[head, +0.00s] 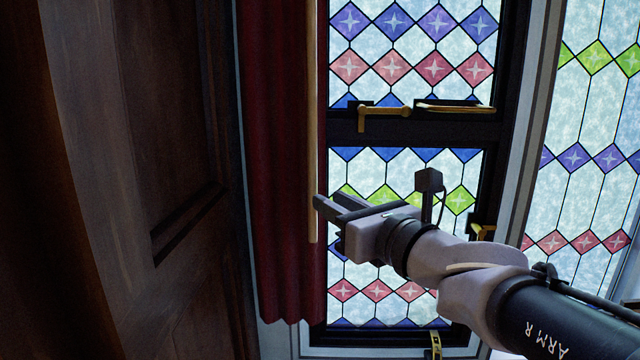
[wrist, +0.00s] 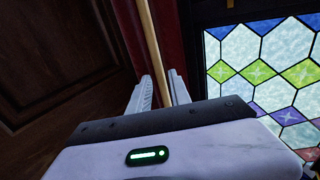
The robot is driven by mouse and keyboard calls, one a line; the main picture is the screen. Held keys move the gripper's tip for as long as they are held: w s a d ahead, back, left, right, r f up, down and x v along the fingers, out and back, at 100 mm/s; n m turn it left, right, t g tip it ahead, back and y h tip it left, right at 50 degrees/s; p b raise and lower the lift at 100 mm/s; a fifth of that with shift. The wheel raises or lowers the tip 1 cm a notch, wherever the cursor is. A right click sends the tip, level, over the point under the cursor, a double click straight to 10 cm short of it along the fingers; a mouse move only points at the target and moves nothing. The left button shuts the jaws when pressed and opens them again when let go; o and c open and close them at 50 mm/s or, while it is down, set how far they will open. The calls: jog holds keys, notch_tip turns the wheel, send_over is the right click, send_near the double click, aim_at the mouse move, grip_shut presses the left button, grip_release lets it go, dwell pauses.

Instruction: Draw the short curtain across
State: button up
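The short curtain (head: 280,150) is dark red and hangs in folds at the left side of the leaded window. It also shows in the wrist view (wrist: 172,45). A thin pale wooden rod (head: 312,120) hangs along the curtain's right edge, its lower end free. My gripper (head: 326,216) is at the rod's lower part. In the wrist view the rod (wrist: 150,40) runs down into the gap between my two fingers (wrist: 160,88). The fingers stand apart, with some room beside the rod. Whether either finger touches it cannot be told.
A dark wood panel (head: 170,130) stands close on the left. The window (head: 410,130) has coloured panes, a dark frame and brass handles (head: 385,112) that stick out. Another leaded window (head: 595,130) is at the right. A brass stay (head: 436,345) is at the bottom.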

aim_at(313, 191)
jog(key=p+x, duration=0.1)
jog(key=x, duration=0.5)
jog(key=shift+a, duration=0.2)
jog(key=shift+w, duration=0.3)
grip_shut()
dwell(0.8)
